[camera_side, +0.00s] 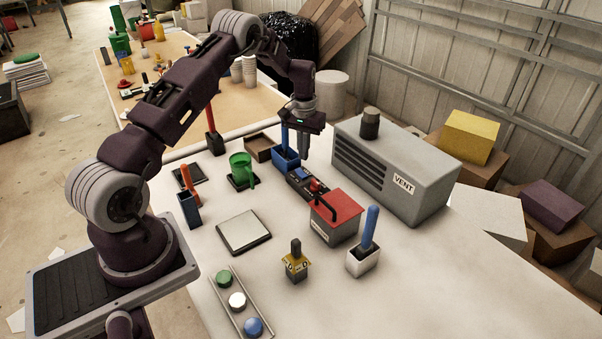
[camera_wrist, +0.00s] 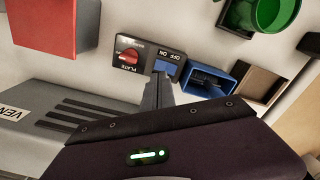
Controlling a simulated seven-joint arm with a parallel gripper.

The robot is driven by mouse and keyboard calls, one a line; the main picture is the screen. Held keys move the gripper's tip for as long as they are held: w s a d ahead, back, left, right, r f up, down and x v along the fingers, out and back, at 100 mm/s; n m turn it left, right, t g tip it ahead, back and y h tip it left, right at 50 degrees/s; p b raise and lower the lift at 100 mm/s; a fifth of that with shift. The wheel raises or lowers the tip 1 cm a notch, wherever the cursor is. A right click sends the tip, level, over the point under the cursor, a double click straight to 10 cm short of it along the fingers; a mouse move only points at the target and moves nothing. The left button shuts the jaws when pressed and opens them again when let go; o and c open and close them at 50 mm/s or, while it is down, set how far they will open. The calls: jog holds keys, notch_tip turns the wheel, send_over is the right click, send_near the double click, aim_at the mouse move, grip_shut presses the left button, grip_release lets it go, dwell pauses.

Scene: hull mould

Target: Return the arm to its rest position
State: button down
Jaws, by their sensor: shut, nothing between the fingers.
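My arm reaches over the white table (camera_side: 420,270) from the left. My gripper (camera_side: 304,155) points down above the black control panel (camera_side: 308,184), left of the grey vent box. In the wrist view, my gripper (camera_wrist: 158,95) is shut with nothing held, its tips over or close to the panel (camera_wrist: 143,62) near a blue ON/OFF switch (camera_wrist: 165,66). A red knob marked PLATE (camera_wrist: 129,55) sits on the same panel. Whether the fingertips touch the panel cannot be told.
The grey vent box (camera_side: 395,165) stands right of my gripper. The red-lidded box (camera_side: 336,212) is in front, and a blue container (camera_side: 286,158) is close behind. A green cup (camera_side: 241,168) and a square plate (camera_side: 244,232) lie to the left. The table's front right is clear.

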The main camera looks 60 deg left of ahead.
jog(key=shift+r, duration=0.5)
jog(key=s+d+r+m+t, duration=0.1)
jog(key=d+r, duration=0.3)
jog(key=r, duration=0.4)
jog(key=s+d+r+t, duration=0.1)
jog(key=d+r, duration=0.3)
jog(key=r, duration=0.4)
jog(key=s+d+r+m+t, duration=0.1)
jog(key=s+d+r+m, duration=0.1)
jog(key=s+d+r, duration=0.75)
jog(key=s+d+m+t, duration=0.1)
jog(key=s+d, duration=0.2)
jog(key=s, duration=0.7)
jog(key=s+d+r+m+t, duration=0.1)
jog(key=s+d, duration=0.3)
jog(key=s, duration=0.7)
jog(key=shift+s+d+r+m+t, duration=0.2)
jog(key=shift+d+r+m+t, duration=0.1)
jog(key=shift+m, duration=0.2)
